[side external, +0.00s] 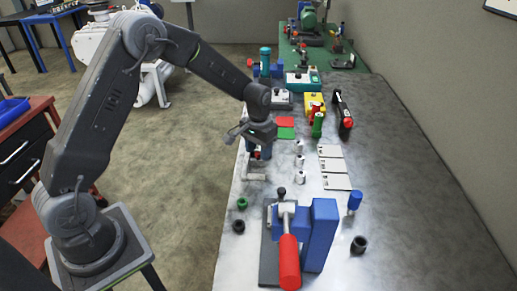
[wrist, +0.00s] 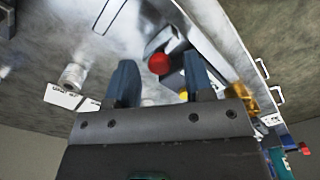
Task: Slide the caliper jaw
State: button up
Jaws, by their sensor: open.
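My gripper (side external: 258,153) points down over the left edge of the metal workbench (side external: 410,205) in the side view. In the wrist view its two dark blue fingers (wrist: 159,60) are spread apart. A round red knob (wrist: 158,63) on a dark part and a small yellow spot show in the gap between them. I cannot tell whether anything touches the fingers. A pale metal piece (side external: 256,174) lies just below the gripper at the bench edge. I cannot tell whether it is the caliper, and no caliper jaw shows clearly.
Several small white cylinders (side external: 299,162) and white cards (side external: 334,165) lie right of the gripper. A blue fixture (side external: 320,235) with a red-handled lever (side external: 289,262) stands in front. The bench's right side is clear.

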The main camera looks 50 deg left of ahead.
aim_at(257, 159)
grip_shut()
dwell(0.3)
jog(key=shift+s+d, duration=1.8)
grip_release()
jog(key=shift+r, duration=0.15)
